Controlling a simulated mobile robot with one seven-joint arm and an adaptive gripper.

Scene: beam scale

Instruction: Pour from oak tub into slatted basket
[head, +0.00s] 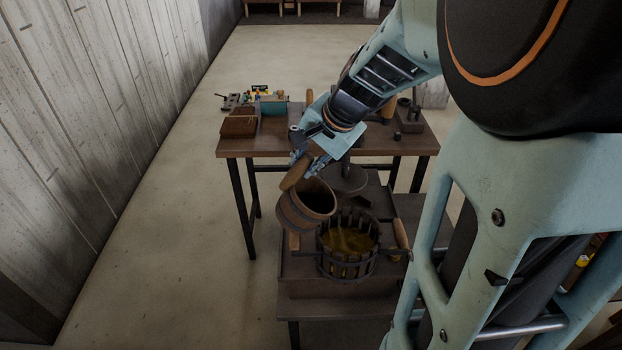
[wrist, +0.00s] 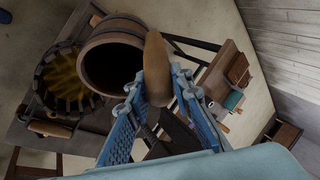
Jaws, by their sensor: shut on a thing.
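The oak tub (head: 304,206) is a brown banded wooden vessel with a stout wooden handle. My gripper (head: 303,166) is shut on that handle and holds the tub tilted, mouth toward the right, at the upper left of the slatted basket. In the wrist view the tub (wrist: 98,38) shows its dark open mouth; the inside is too dark to tell its contents. The gripper's blue fingers (wrist: 158,95) clasp the handle there. The slatted basket (head: 347,268) stands upright with yellowish stuff inside. It also shows in the wrist view (wrist: 42,75), beside the tub.
The basket stands on a low dark bench (head: 330,288). Behind it is a table (head: 280,145) with a brown box (head: 239,122), a teal box (head: 272,105) and small items. A round dark pan (head: 345,178) is close behind the tub. Open floor lies to the left.

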